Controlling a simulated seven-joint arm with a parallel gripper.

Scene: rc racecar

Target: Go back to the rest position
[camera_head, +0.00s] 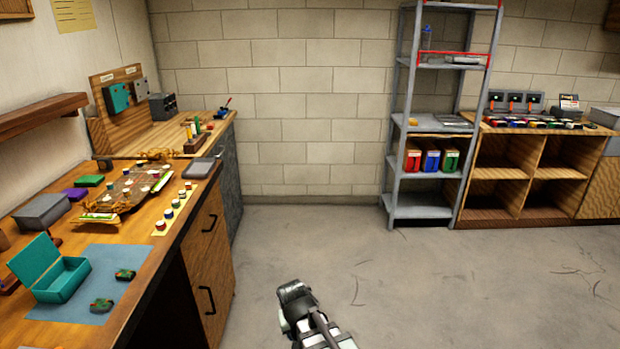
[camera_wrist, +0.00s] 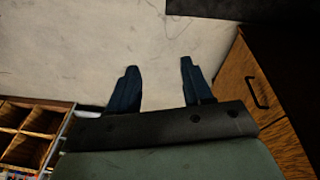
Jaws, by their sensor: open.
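In the wrist view my gripper (camera_wrist: 160,84) is open. Its two dark fingers stand apart with nothing between them, over bare floor. In the head view part of my arm shows at the bottom centre, over the floor to the right of the wooden workbench (camera_head: 212,240). The fingertips cannot be made out in that view. My arm is clear of the bench and touches nothing that I can see.
An open teal box (camera_head: 62,283) and small circuit boards lie on a blue mat (camera_head: 112,262) on the bench. A grey shelf rack (camera_head: 415,212) and wooden cubbies (camera_head: 535,180) stand at the back right. The concrete floor (camera_head: 430,290) is clear.

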